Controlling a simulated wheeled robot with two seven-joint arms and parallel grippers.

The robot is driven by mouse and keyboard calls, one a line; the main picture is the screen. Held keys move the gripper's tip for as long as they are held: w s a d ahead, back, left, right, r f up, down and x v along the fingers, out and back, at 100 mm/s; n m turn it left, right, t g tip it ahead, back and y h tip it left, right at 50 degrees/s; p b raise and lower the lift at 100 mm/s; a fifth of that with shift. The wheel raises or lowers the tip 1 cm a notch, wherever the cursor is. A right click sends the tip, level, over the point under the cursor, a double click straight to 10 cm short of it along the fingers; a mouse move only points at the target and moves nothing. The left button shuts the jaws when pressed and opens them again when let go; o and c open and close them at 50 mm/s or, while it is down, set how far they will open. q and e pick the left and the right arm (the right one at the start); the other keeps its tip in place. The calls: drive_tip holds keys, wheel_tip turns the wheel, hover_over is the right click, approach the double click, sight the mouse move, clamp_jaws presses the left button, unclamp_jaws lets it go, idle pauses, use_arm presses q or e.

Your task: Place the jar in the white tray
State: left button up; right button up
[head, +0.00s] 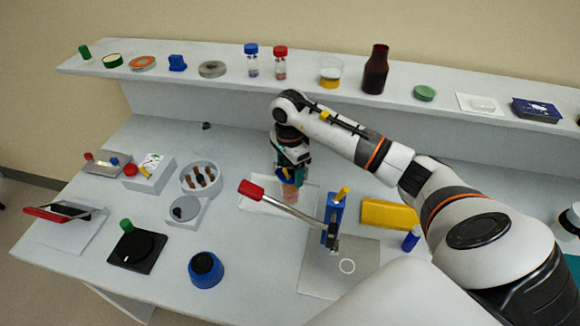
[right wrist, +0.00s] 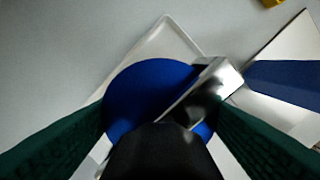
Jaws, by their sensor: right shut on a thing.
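My right gripper (head: 291,166) is over the white tray (head: 252,207) in the middle of the bench, pointing down. It is shut on the jar (head: 290,192), whose pinkish lower part shows below the fingers. In the right wrist view the jar's round blue lid (right wrist: 135,88) lies between the two dark green fingers, and the tray's corner (right wrist: 167,24) shows behind it. The jar is within the tray's outline; I cannot tell whether its base touches the tray. My left gripper is out of view.
A press with a red-tipped lever (head: 283,203) and blue post (head: 334,212) stands close right of the tray; its lever reaches across in front of the jar. A yellow block (head: 390,215) is farther right. A round dish of vials (head: 201,178) stands left.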

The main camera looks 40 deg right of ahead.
drive_tip(key=shift+f, duration=0.3)
drive_tip(key=o, duration=1.6)
drive_tip(key=shift+r, duration=0.2)
drive_tip(key=shift+w+r, duration=0.1)
drive_tip(key=shift+r, duration=0.15)
wheel_tip(320, 180, up, 11)
drive_tip(key=b, duration=0.3)
drive_tip(key=shift+f, duration=0.15)
drive_tip(key=shift+r, duration=0.35)
